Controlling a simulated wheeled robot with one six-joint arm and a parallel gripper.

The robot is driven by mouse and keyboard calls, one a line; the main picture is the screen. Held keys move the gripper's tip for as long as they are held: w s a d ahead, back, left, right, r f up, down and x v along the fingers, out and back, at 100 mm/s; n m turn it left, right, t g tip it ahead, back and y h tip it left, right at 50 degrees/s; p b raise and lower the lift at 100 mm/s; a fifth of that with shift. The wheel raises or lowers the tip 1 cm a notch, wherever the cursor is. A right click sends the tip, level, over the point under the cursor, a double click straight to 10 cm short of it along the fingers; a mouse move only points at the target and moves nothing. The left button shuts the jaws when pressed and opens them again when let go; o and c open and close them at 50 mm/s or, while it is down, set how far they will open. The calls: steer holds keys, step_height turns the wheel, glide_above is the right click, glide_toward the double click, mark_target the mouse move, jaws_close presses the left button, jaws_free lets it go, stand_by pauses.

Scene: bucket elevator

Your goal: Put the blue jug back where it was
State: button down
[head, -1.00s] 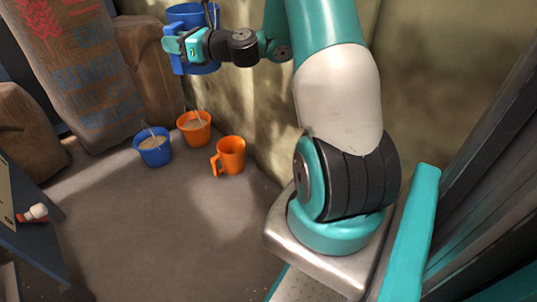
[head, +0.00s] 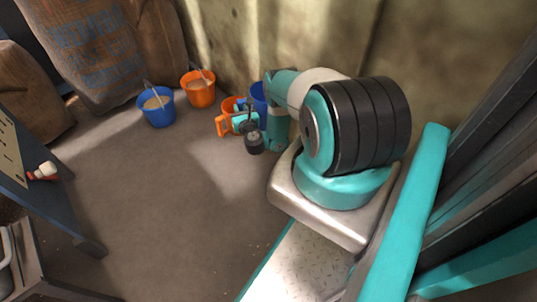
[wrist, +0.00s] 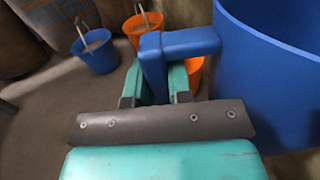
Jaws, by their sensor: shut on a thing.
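The blue jug (head: 258,97) is low beside the wall, just right of the orange jug (head: 221,125). My gripper (head: 240,120) is shut on the blue jug's handle, as the wrist view shows, where the jug (wrist: 275,70) fills the right side and stands about upright. My gripper's fingers (wrist: 157,85) are on either side of the handle. I cannot tell whether the jug's base touches the floor. In the head view my arm and gripper hide much of both jugs. In the wrist view the orange jug (wrist: 194,72) shows partly behind the fingers.
A blue bucket (head: 158,108) and an orange bucket (head: 199,90), both with pale contents, stand left of the jugs. Large sacks (head: 105,50) lean at the back left. A dark blue table (head: 40,195) is at the left. The middle floor is clear.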

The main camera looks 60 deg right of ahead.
step_height(320, 180, down, 21)
steer(key=b, duration=1.8)
steer(key=shift+s, duration=0.25)
steer(key=shift+r, duration=0.1)
steer(key=c, duration=1.5)
jaws_free()
steer(key=shift+f+b, duration=0.25)
steer(key=shift+b, duration=0.05)
steer(key=o, duration=0.5)
steer(key=shift+r, duration=0.1)
steer(key=shift+c, duration=0.2)
